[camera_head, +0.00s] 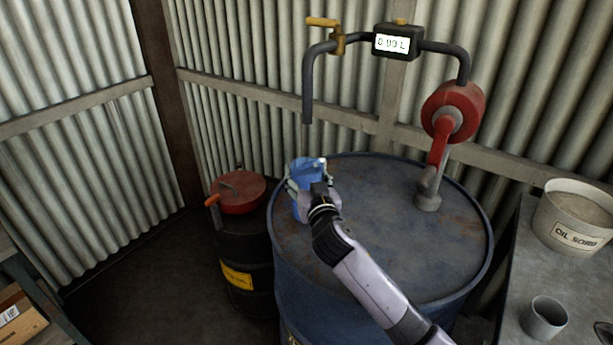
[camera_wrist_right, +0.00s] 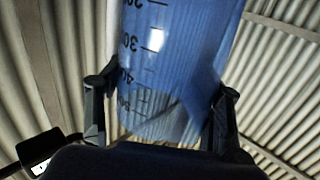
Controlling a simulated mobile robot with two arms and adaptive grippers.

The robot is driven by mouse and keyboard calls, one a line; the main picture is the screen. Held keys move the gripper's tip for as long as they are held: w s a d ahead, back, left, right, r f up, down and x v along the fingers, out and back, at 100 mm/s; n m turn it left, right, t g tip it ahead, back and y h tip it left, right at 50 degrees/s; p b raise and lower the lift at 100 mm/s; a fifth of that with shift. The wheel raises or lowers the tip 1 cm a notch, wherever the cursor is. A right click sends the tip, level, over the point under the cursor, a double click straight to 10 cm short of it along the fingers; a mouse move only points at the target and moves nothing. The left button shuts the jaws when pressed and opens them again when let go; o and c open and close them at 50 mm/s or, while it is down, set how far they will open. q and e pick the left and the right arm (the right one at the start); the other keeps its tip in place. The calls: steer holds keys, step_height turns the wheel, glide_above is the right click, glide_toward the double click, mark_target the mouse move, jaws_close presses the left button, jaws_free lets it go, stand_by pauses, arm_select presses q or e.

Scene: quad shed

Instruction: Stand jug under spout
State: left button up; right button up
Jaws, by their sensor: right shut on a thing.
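A blue see-through jug (camera_head: 305,168) is at the left edge of the blue drum's top in the head view. My right gripper (camera_head: 314,188) is shut on it. In the right wrist view the jug (camera_wrist_right: 180,50) fills the middle, with scale marks on its wall, and the right gripper's fingers (camera_wrist_right: 160,105) lie on either side of it. The spout (camera_head: 307,108) is a dark pipe end pointing down, above the jug. Whether the jug's base touches the drum top is hard to tell. My left gripper is not in view.
The blue drum (camera_head: 390,260) carries a red hand pump (camera_head: 452,110). The meter (camera_head: 391,43) reads 0.00 L, beside a brass tap (camera_head: 324,22). A black drum (camera_head: 248,262) with a red lid stands left. A bench at right holds an OIL SORB tub (camera_head: 572,237) and a grey cup (camera_head: 544,318).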

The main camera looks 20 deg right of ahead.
steer(key=o, duration=1.2)
steer(key=s+b, duration=0.1)
steer(key=s, duration=1.1)
steer(key=shift+a+r, duration=0.2)
steer(key=shift+a, duration=0.1)
